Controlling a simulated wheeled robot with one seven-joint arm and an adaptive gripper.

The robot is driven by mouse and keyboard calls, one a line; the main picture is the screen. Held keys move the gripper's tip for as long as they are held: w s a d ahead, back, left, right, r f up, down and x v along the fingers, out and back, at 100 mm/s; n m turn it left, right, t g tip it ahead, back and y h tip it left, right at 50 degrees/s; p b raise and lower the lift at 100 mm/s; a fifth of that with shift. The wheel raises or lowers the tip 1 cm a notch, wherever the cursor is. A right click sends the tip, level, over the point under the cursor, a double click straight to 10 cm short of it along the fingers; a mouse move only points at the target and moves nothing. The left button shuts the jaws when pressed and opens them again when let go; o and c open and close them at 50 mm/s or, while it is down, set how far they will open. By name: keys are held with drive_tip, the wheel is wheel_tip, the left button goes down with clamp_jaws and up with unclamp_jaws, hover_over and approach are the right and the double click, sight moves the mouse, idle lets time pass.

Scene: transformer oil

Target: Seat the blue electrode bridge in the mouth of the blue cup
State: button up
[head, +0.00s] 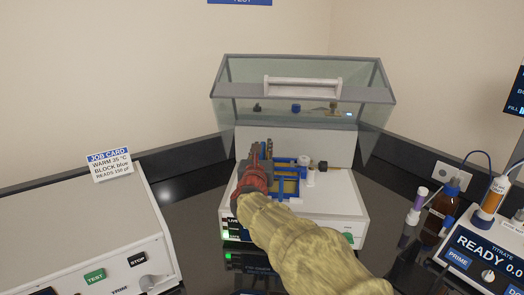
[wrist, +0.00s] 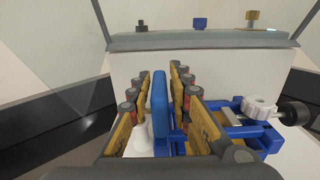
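My gripper (head: 262,158) reaches over the white bench unit in the head view. Its two brown-padded fingers show in the wrist view (wrist: 160,85), spread apart. An upright blue piece (wrist: 160,105), perhaps the electrode bridge, stands between them with a gap visible on each side. A white cone-shaped part (wrist: 139,138) shows left of it. Another blue piece (head: 296,108) sits on the rear ledge between a black and a brass one; it also shows in the wrist view (wrist: 200,23). I cannot make out the blue cup for certain.
A blue frame (head: 285,166) with a white knob (wrist: 257,106) and black-ended rod lies right of my fingers. A clear cover (head: 231,75) with a white handle stands open behind. A control box (head: 75,230) is left; bottles and a titrator (head: 480,255) are right.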

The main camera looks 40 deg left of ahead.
drive_tip(key=o, duration=0.3)
drive_tip(key=shift+f, duration=0.2)
drive_tip(key=shift+f, duration=0.25)
drive_tip(key=v, duration=1.2)
drive_tip(key=shift+r, duration=0.25)
drive_tip(key=shift+a, duration=0.1)
